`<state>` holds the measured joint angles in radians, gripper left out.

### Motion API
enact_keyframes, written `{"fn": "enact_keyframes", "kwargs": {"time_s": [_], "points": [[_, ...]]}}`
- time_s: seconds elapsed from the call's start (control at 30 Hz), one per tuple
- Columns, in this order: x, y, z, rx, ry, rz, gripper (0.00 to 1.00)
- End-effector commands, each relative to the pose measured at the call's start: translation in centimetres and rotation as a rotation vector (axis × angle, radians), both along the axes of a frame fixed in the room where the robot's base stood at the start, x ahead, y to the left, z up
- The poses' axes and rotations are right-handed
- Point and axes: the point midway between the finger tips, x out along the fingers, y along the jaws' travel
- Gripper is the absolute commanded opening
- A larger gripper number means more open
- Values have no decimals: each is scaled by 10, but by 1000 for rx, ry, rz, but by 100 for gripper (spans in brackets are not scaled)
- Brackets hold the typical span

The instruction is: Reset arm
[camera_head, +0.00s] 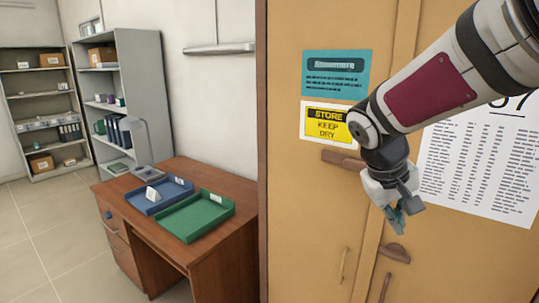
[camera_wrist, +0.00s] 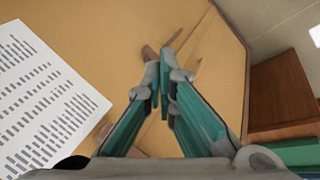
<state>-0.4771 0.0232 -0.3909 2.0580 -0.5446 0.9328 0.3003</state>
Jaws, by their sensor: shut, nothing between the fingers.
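My gripper (camera_head: 403,217) hangs from my arm in front of a tan cabinet (camera_head: 305,220) in the head view. Its fingers point down and a little right. In the wrist view my gripper (camera_wrist: 164,75) has its two teal fingers brought together at the tips, with nothing between them. The cabinet front (camera_wrist: 190,20) fills the middle of the wrist view behind the fingers. I cannot tell how far the fingertips are from the cabinet.
A wooden desk (camera_head: 240,252) at left bears a blue tray (camera_head: 150,207), a green tray (camera_head: 205,218) and a lamp (camera_head: 141,135). Shelves (camera_head: 142,75) stand behind. The cabinet has protruding handles (camera_head: 395,252) near my gripper and a printed sheet (camera_head: 480,165). Floor at far left is clear.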

Motion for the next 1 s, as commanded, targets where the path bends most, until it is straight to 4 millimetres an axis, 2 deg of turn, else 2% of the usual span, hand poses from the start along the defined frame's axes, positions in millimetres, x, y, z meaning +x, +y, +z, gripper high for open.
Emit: {"fn": "enact_keyframes", "kwargs": {"time_s": [0.1,0.4,0.6,0.8,1.0], "points": [[-39,3,12,123,-32,-14,0],[-131,30,34,346,-146,-3,0],[-177,50,37,417,-228,12,0],[-197,60,35,439,-269,20,0],[-199,61,35,440,-272,21,0]]}}
